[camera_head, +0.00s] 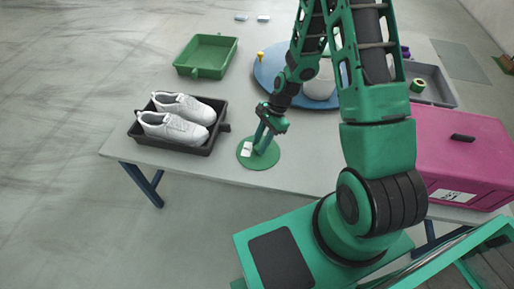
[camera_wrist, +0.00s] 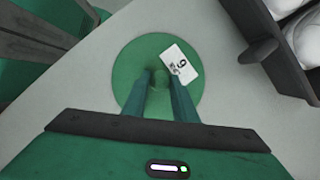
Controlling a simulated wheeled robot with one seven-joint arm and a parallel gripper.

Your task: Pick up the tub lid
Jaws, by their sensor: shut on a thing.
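The tub lid (camera_head: 270,160) is a flat green disc near the front edge of the table. It carries a white label and, in the wrist view, a small round knob at its middle. The lid also shows in the wrist view (camera_wrist: 132,60), with the label reading 9 or 6. My gripper (camera_head: 259,145) reaches down over the lid. In the wrist view my gripper (camera_wrist: 161,80) has its two fingers on either side of the knob, shut on it. I cannot tell whether the lid is touching the table or slightly raised.
A black tray (camera_head: 205,149) with two white shoes stands left of the lid. A green tray (camera_head: 205,72) lies behind. A blue round mat (camera_head: 268,70) holds a white tub (camera_head: 320,85). A pink box (camera_head: 465,150) and a grey tray (camera_head: 437,82) stand at right. Bare table lies around the lid.

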